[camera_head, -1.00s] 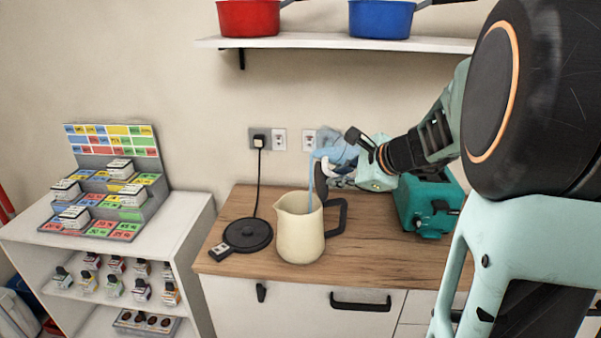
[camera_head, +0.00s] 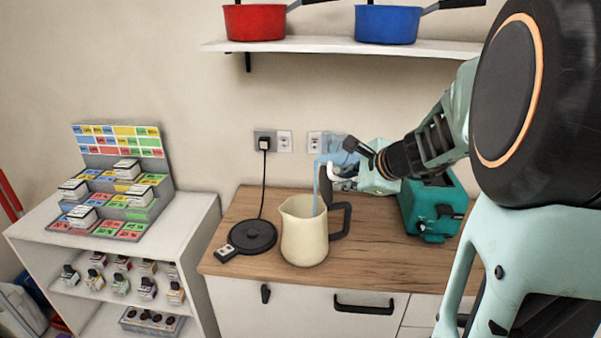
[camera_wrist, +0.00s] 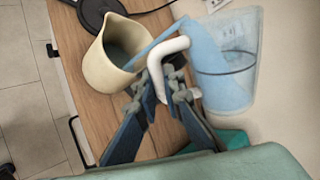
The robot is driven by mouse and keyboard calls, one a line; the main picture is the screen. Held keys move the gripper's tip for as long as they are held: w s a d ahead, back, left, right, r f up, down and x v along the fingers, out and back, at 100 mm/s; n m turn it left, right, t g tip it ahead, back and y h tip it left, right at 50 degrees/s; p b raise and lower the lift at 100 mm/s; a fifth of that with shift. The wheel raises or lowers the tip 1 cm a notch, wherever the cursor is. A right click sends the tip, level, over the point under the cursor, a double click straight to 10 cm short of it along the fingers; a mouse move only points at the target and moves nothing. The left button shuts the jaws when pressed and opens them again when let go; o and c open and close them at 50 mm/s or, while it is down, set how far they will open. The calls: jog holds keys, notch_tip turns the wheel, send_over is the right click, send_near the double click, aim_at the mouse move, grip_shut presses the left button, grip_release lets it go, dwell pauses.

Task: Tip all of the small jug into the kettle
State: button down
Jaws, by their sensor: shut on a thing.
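The small jug is clear, with a white handle and blue liquid; it shows in the head view (camera_head: 332,150) and, tilted, in the wrist view (camera_wrist: 240,88). My gripper (camera_head: 350,170) is shut on its white handle (camera_wrist: 172,52), also seen in the wrist view (camera_wrist: 160,85). The cream kettle (camera_head: 303,238) with a black handle stands upright on the wooden counter, below and left of the jug. A blue stream runs from the jug into the kettle's open top, and liquid shows inside the kettle in the wrist view (camera_wrist: 108,65).
A round black kettle base (camera_head: 253,237) with a cord to the wall socket lies left of the kettle. A teal toaster (camera_head: 432,208) stands to the right. A shelf with red and blue pans hangs above. A white display cabinet stands at left.

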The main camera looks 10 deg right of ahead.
jog(key=shift+r+h+p, duration=0.25)
jog(key=shift+h+p, duration=0.15)
jog(key=shift+p, duration=0.3)
jog(key=shift+a+r+n+h+p, duration=0.2)
jog(key=shift+a+n+h+p, duration=0.1)
jog(key=shift+p, duration=0.7)
jog(key=shift+s, duration=0.1)
